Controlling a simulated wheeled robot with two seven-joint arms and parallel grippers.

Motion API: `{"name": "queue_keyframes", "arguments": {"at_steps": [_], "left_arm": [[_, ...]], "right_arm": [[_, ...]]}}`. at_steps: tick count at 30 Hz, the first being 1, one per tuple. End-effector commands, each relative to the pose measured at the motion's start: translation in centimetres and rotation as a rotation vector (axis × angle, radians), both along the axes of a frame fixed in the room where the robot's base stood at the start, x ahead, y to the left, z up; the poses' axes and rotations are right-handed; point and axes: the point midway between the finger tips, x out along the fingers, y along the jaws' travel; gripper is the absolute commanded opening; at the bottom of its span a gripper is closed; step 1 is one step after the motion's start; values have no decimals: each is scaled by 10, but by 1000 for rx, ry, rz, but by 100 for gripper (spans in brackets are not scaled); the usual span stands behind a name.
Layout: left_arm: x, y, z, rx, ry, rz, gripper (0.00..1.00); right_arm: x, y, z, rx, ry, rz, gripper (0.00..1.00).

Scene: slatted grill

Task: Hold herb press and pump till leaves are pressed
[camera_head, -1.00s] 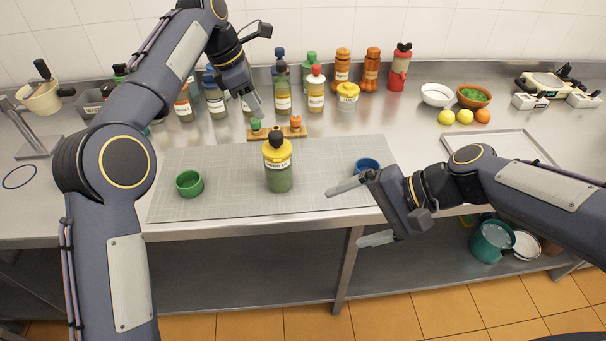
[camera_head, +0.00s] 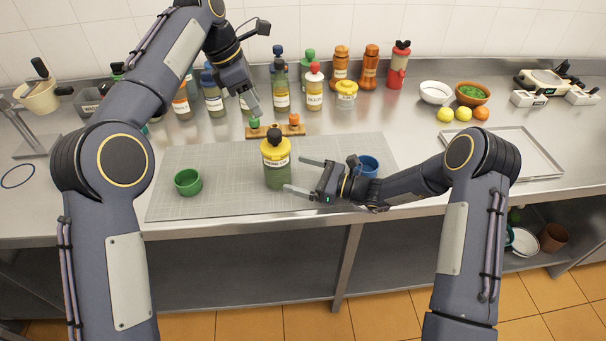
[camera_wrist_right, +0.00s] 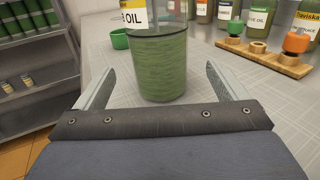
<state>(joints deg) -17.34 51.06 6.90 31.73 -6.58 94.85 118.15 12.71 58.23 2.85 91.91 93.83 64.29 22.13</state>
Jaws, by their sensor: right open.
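The herb press (camera_head: 276,172), a clear bottle of green leaves with a yellow collar and black top, stands upright on the grey mat. My right gripper (camera_head: 294,175) is open at its right side, fingers pointing toward it. In the right wrist view the press (camera_wrist_right: 160,66) stands ahead, in line with the gap between the open fingers (camera_wrist_right: 162,85); no contact is visible. My left gripper (camera_head: 252,108) is behind the press, above the wooden stand's green piece; whether its jaws are open cannot be told.
A green cup (camera_head: 188,182) stands left on the mat (camera_head: 225,160), a blue cup (camera_head: 368,166) right, close to my right wrist. A wooden stand (camera_head: 272,130) with small caps is behind the press. Several bottles line the wall. A metal tray (camera_head: 545,177) lies right.

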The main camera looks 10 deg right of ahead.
Motion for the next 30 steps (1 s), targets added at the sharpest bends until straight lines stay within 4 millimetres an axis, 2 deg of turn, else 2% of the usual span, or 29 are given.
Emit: {"name": "queue_keyframes", "arguments": {"at_steps": [9,15,26,27,30], "left_arm": [[0,0,0,0,0,0,36],[0,0,0,0,0,0,36],[0,0,0,0,0,0,36],[0,0,0,0,0,0,36],[0,0,0,0,0,0,36]], "right_arm": [[19,42,0,1,0,3,93],[29,62,0,0,0,2,93],[33,68,0,0,0,1,93],[33,68,0,0,0,1,91],[33,68,0,0,0,1,78]]}}
